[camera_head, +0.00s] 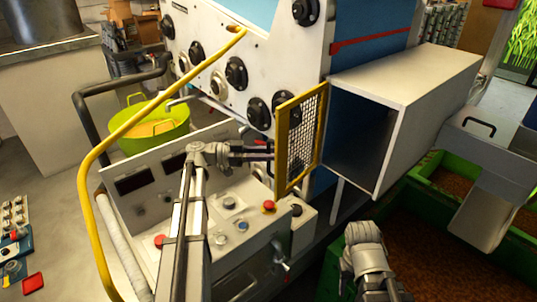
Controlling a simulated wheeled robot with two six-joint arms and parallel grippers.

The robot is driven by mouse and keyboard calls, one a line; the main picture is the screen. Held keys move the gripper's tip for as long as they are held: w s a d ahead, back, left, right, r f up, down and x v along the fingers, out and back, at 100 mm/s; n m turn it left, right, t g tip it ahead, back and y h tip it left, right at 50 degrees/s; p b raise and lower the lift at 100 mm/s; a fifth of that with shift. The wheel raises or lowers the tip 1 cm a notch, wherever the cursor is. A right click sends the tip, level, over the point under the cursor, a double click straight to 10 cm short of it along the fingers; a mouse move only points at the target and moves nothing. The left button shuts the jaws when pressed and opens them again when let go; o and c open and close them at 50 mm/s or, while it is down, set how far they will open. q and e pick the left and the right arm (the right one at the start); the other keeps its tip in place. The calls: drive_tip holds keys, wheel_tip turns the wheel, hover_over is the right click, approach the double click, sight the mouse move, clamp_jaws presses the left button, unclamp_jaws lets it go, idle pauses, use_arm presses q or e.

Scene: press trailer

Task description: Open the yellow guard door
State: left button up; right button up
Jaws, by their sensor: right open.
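The yellow guard door (301,140) has a yellow frame with dark wire mesh. It stands upright on the press, just left of the open grey box. I cannot tell whether it is closed or partly swung. My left gripper (262,152) points right, with its fingertips close to the door's left edge by a small dark part. Contact and the gap between its fingers are unclear. My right gripper (362,236) is open at the lower right, below the grey box and apart from the door; its fingertips are mostly hidden.
The press (245,70) has black round knobs. A control panel (228,215) with red buttons lies below my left gripper. A curved yellow rail (105,150) runs at left. The grey box (410,85) juts out right of the door, above green bins (480,200) of brown granules.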

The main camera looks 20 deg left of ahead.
use_arm(q)
drive_tip(key=shift+o, duration=0.7)
drive_tip(key=shift+s+a, duration=0.1)
drive_tip(key=shift+v, duration=3.9)
